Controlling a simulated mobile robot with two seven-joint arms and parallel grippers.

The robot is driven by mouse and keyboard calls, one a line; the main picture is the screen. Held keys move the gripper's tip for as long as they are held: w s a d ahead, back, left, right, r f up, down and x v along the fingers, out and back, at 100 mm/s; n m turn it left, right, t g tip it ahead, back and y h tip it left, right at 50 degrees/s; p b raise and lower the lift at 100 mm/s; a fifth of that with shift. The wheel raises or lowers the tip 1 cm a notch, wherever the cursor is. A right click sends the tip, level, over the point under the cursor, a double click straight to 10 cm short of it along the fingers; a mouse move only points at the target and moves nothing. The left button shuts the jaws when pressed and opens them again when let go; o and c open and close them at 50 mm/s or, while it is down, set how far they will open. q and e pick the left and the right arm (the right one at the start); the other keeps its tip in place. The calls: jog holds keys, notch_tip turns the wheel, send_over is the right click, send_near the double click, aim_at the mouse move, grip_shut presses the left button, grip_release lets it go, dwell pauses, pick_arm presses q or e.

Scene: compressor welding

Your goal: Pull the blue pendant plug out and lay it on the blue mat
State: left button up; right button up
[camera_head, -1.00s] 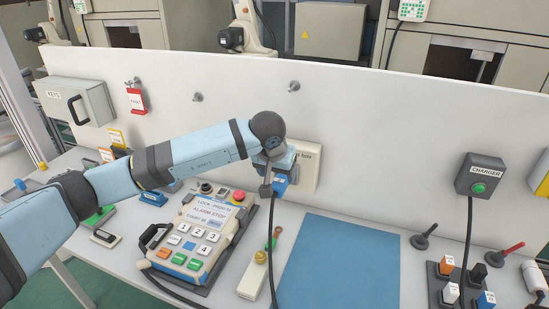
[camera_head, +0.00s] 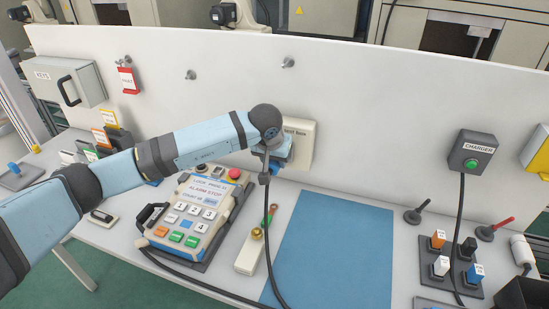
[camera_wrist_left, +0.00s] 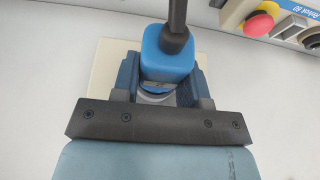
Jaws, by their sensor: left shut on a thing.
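The blue pendant plug (camera_wrist_left: 167,52) is in front of the cream wall box (camera_wrist_left: 100,72) in the left wrist view, its black cable running up out of it in that picture. My left gripper (camera_wrist_left: 160,84) is shut on it, one finger on each side. In the head view the gripper (camera_head: 277,152) is at the wall box (camera_head: 303,135), and the arm hides most of the plug. How deep the plug sits in its socket cannot be told. My right gripper is not in view.
The teach pendant (camera_head: 200,212) lies left of the mat, with a pale block (camera_head: 250,250) between them. The cable (camera_head: 270,225) hangs down over the mat's left edge. Coloured plugs (camera_head: 455,265) and a charger (camera_head: 475,152) are at the right.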

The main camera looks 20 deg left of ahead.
pick_arm(q)
jog(key=c, duration=0.3)
jog(key=o, duration=0.4)
grip_shut()
jog(key=shift+s+f, duration=0.1)
jog(key=shift+s, duration=0.5)
jog(key=shift+s+a, duration=0.1)
jog(key=shift+s, duration=1.95)
